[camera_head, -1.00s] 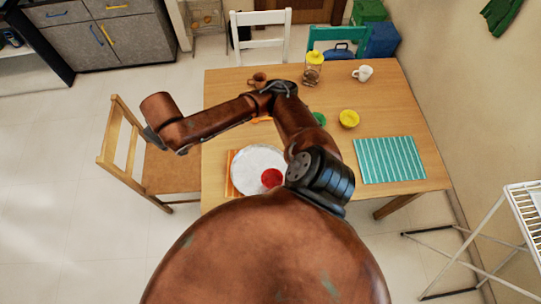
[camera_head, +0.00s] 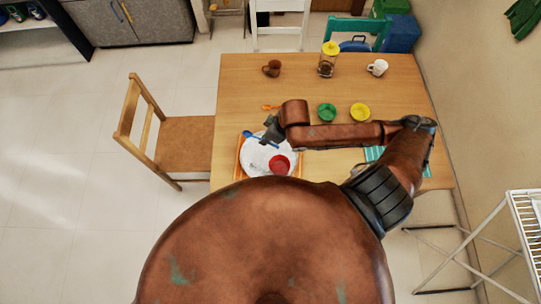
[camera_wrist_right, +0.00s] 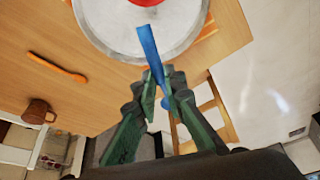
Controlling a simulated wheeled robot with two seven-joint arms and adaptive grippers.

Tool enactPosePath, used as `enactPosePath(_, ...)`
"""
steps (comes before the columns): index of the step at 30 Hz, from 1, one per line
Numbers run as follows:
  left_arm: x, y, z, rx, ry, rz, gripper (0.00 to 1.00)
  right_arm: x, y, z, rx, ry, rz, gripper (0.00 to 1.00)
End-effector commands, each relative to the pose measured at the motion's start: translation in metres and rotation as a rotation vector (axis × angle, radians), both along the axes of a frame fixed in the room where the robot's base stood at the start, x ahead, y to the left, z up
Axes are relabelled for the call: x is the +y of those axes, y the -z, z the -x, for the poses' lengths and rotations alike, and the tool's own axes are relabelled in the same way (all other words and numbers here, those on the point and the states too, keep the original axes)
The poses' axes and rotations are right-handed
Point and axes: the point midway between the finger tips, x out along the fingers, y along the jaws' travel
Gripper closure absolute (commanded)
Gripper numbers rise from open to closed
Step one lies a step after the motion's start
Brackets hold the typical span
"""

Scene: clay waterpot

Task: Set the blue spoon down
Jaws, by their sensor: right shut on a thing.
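My right gripper (camera_head: 268,136) is over the back rim of the white plate (camera_head: 254,160) in the head view. It is shut on the blue spoon (camera_head: 250,135). In the right wrist view the blue spoon (camera_wrist_right: 150,50) passes between the gripper's fingertips (camera_wrist_right: 165,88), with one end over the plate (camera_wrist_right: 105,35) and the other side toward the table's edge. The fingers hide part of the spoon. I cannot tell whether the spoon touches the plate. My left gripper is not in view.
A red bowl (camera_head: 279,165) is on the plate, which lies on an orange mat (camera_head: 239,170). Behind are an orange spoon (camera_head: 270,107), a green bowl (camera_head: 326,112), a yellow bowl (camera_head: 360,112), a brown cup (camera_head: 272,68), a jar (camera_head: 327,65) and a white mug (camera_head: 377,67). A chair (camera_head: 180,145) stands left.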

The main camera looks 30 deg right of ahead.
Motion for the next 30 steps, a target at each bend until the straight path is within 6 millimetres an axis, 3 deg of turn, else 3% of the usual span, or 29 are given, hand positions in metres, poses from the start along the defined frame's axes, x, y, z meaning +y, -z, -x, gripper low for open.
enactPosePath(1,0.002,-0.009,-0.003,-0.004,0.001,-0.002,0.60,-0.005,0.007,0.021,0.011,-0.058,0.003,1.00)
enactPosePath(6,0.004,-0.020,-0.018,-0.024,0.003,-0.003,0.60,-0.007,0.026,0.072,0.006,-0.253,0.001,1.00)
enactPosePath(9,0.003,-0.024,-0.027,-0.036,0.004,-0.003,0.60,-0.006,0.030,0.092,0.003,-0.327,-0.001,1.00)
enactPosePath(12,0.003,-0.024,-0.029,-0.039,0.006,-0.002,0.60,-0.007,0.035,0.098,0.000,-0.362,0.000,1.00)
enactPosePath(17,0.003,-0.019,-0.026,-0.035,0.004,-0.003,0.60,-0.018,0.048,0.074,-0.004,-0.370,0.002,1.00)
enactPosePath(25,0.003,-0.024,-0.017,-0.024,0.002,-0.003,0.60,-0.044,0.074,0.015,-0.004,-0.367,0.001,1.00)
enactPosePath(30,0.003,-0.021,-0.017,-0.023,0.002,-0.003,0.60,-0.055,0.107,-0.006,-0.001,-0.367,0.000,1.00)
